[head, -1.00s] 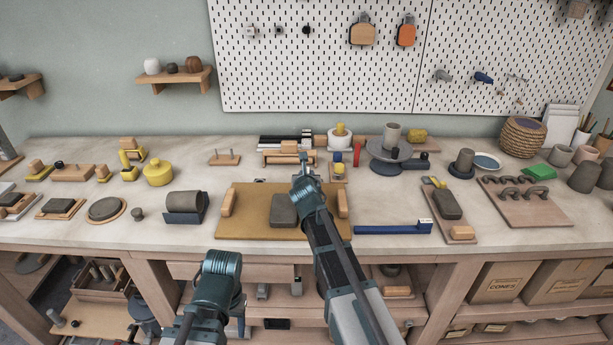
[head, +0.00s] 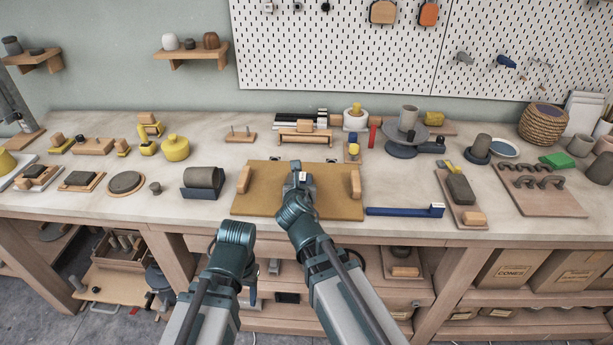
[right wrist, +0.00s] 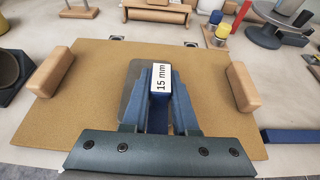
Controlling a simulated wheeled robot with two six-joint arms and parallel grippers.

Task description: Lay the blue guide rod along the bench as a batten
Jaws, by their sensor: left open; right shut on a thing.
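A long blue guide rod (head: 405,211) lies on the bench by its front edge, right of the tan board (head: 262,204); a white label marks its raised right end. Part of it shows at the right of the right wrist view (right wrist: 290,136). My right gripper (head: 300,180) is over the board's middle, shut on a blue piece (right wrist: 159,98) with a white "15 mm" label on top. Its lower part is hidden between the fingers. A grey slab (right wrist: 131,86) lies beneath. My left gripper (head: 252,288) is open, low in front of the bench, its fingers barely visible.
Two wooden blocks (head: 244,179) (head: 355,184) stand on the board's left and right sides. A clay roll in a dark cradle (head: 203,181) is to the left, a wooden tray with a grey block (head: 461,190) to the right. Bare bench shows behind the rod.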

